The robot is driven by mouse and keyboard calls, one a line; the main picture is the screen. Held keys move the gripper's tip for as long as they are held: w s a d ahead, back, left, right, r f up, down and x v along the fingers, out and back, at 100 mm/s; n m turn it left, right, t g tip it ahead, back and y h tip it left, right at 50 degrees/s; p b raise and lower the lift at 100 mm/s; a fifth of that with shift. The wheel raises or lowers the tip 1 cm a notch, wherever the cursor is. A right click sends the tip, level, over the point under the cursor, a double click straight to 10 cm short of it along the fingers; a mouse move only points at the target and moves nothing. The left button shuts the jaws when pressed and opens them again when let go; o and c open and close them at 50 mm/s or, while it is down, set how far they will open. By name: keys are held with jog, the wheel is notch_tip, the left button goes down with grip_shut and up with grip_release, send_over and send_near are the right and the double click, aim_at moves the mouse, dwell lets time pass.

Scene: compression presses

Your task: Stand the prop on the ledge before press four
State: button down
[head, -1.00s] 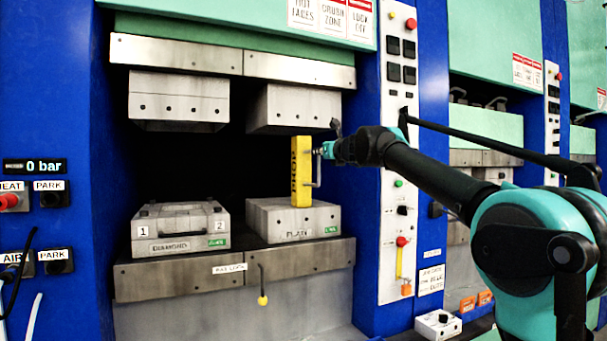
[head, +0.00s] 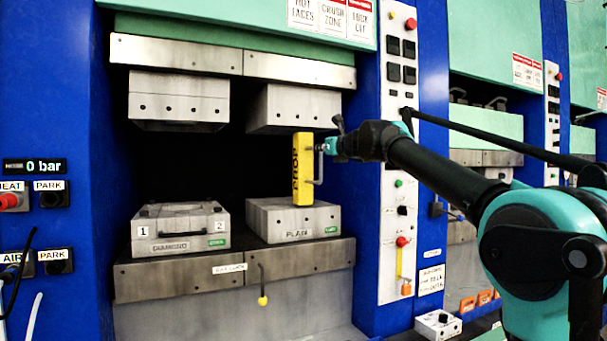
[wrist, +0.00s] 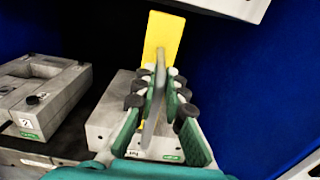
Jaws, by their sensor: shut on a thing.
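The prop (head: 303,170) is a yellow upright block with dark lettering and a grey side handle. It is inside the press opening, between the lower right block (head: 290,228) and the upper right block (head: 290,108). My gripper (head: 324,147) comes in from the right and is shut on the prop's handle. In the wrist view the handle (wrist: 153,115) runs between the fingers (wrist: 160,82), with the yellow face (wrist: 163,38) beyond. I cannot tell whether the prop's foot touches the lower block. The steel front ledge (head: 300,272) runs below the blocks.
A grey mould (head: 180,232) marked 1 and 2 sits left of the lower right block. A control panel (head: 400,200) stands right of the opening, behind my arm. A yellow-tipped lever (head: 262,300) hangs from the ledge. Free space lies above the mould.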

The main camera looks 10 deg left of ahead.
jog(key=v, duration=1.5)
jog(key=shift+s+d, duration=0.2)
dwell(1.1)
dwell(1.1)
